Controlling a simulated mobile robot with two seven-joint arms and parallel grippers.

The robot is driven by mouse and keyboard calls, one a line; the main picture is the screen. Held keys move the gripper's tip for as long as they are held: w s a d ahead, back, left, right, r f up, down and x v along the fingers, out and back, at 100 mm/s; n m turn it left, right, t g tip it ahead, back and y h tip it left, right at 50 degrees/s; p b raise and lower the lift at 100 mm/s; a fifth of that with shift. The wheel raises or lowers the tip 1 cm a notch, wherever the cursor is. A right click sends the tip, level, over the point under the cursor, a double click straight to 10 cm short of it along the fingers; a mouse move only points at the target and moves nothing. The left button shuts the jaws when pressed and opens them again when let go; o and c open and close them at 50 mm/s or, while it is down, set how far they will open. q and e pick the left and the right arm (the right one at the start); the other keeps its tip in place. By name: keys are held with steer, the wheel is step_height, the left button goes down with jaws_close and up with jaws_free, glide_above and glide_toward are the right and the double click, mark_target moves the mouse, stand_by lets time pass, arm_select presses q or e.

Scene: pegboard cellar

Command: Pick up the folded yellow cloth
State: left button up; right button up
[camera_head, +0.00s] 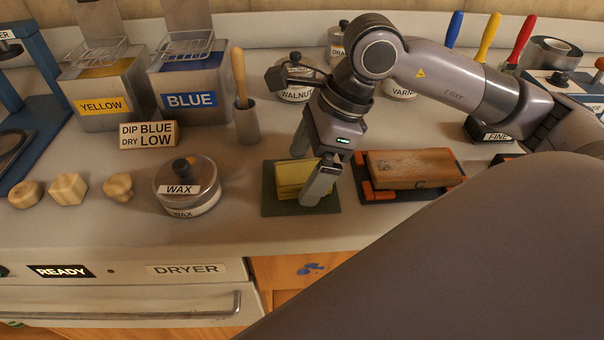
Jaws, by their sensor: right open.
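The folded yellow cloth (291,174) lies on a dark green mat (270,204) on the counter. My right gripper (308,174) points down over the cloth from above, its fingers apart. One finger is at the cloth's near right side and hides part of it; the other is at the far side near the cloth's back edge. I cannot tell whether the fingers touch the cloth. My left gripper is not in view.
A wooden block (410,168) in a dark tray with orange corners sits right of the mat. A round wax tin (187,186) stands to the left. A metal cup with a wooden handle (247,122) stands behind. Labelled tins and yellow and blue dip tanks (190,112) line the back.

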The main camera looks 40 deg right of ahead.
mark_target(306, 172)
steer(key=shift+f, duration=0.2)
steer(key=c, duration=1.1)
steer(key=shift+r, duration=0.1)
arm_select(q)
steer(key=p, duration=0.1)
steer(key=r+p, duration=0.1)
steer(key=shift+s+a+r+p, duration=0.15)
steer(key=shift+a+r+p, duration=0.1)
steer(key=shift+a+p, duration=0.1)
arm_select(e)
step_height(306, 172, up, 20)
steer(key=shift+f, duration=0.1)
